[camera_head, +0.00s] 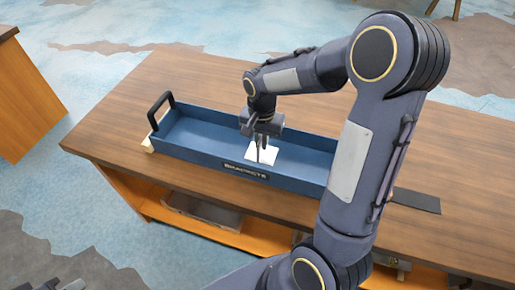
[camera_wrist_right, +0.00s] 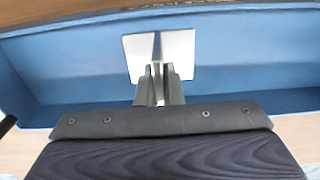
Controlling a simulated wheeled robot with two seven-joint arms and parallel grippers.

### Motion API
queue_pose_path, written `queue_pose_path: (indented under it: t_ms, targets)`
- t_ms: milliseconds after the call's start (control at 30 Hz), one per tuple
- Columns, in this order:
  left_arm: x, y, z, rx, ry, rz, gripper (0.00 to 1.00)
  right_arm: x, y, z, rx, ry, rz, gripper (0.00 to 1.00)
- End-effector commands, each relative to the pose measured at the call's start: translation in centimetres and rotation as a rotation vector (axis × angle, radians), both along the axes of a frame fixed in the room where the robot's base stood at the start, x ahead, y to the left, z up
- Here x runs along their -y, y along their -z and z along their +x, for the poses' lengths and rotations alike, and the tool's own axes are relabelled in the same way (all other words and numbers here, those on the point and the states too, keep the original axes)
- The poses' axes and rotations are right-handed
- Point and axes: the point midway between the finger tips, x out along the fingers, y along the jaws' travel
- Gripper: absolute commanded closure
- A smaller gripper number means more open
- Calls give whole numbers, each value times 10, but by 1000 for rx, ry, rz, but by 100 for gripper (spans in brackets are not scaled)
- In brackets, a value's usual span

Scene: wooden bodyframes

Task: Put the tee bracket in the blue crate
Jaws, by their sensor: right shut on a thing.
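The blue crate (camera_head: 195,150) is a long, shallow tray with a black handle on the wooden table; it also shows in the right wrist view (camera_wrist_right: 75,75). The white tee bracket (camera_head: 260,157) is in my right gripper (camera_head: 262,146), within the crate's outline near its labelled front wall. In the right wrist view, the fingers (camera_wrist_right: 158,88) close on the bracket's upright part, and its flat white plate (camera_wrist_right: 183,55) shows beyond them. I cannot tell whether the plate touches the crate floor. Dark parts at the bottom left edge look like my left gripper (camera_head: 78,285), mostly cut off.
The wooden table top (camera_head: 460,180) is clear to the right apart from a flat dark sheet (camera_head: 415,200). Another wooden piece of furniture (camera_head: 25,100) stands at the left.

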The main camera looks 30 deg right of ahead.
Motion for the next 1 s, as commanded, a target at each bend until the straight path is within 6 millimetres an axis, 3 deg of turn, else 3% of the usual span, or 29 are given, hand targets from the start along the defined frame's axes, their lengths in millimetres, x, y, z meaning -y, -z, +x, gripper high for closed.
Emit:
queue_pose_path:
  t_ms: [400,833,867,1000]
  targets:
    - [0,-2,0,0,0,0,100,0,49,0,-1,-1,0,100]
    - [0,3,0,0,0,0,100,0,57,0,1,-1,0,100]
    - [0,2,0,0,0,0,100,0,56,0,1,-1,1,89]
    - [0,1,0,0,0,0,100,0,56,0,0,-1,0,71]
